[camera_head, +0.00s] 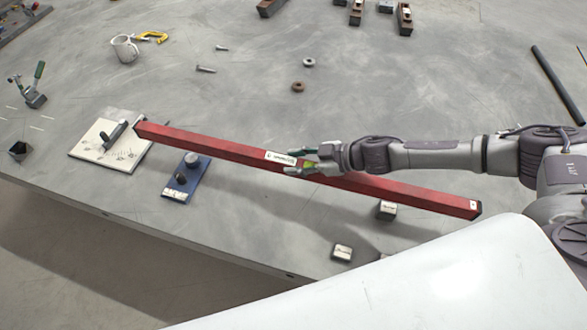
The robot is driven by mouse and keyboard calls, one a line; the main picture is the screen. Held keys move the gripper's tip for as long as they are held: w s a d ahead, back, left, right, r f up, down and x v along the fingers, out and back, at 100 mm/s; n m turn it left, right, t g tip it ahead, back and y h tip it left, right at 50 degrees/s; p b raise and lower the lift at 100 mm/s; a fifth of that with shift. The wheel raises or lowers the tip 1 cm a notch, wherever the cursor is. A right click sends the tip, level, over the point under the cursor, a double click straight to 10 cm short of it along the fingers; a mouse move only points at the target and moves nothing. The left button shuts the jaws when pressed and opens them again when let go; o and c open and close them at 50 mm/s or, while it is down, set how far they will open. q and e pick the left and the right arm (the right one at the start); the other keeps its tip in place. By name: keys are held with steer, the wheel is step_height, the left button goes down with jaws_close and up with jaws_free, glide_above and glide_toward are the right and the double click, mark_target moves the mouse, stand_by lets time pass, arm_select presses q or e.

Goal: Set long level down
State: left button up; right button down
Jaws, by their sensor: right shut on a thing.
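The long level (220,146) is a red bar with dark ends and a white label near its middle. It runs slantwise from the middle left to the lower right of the head view. My right gripper (300,163) comes in from the right and is shut on the level near its middle, just right of the label. The level appears to be over the grey table (400,90); I cannot tell whether it touches the table. My left gripper is not in view.
A white board (90,150) and a blue block with knobs (187,178) lie by the level's left part. Two small labelled blocks (342,252) lie near the front edge. A mug (124,48), clamps and bolts lie farther back.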

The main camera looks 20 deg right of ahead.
steer(key=shift+w+a+f, duration=0.1)
steer(key=shift+w+a, duration=0.15)
steer(key=shift+f, duration=0.25)
step_height(320, 180, down, 3)
steer(key=shift+f, duration=0.3)
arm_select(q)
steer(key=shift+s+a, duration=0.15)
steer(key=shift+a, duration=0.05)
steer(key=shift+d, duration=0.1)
arm_select(e)
steer(key=shift+f, duration=0.25)
arm_select(q)
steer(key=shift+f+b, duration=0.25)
steer(key=shift+b, duration=0.05)
arm_select(e)
steer(key=shift+f, duration=0.35)
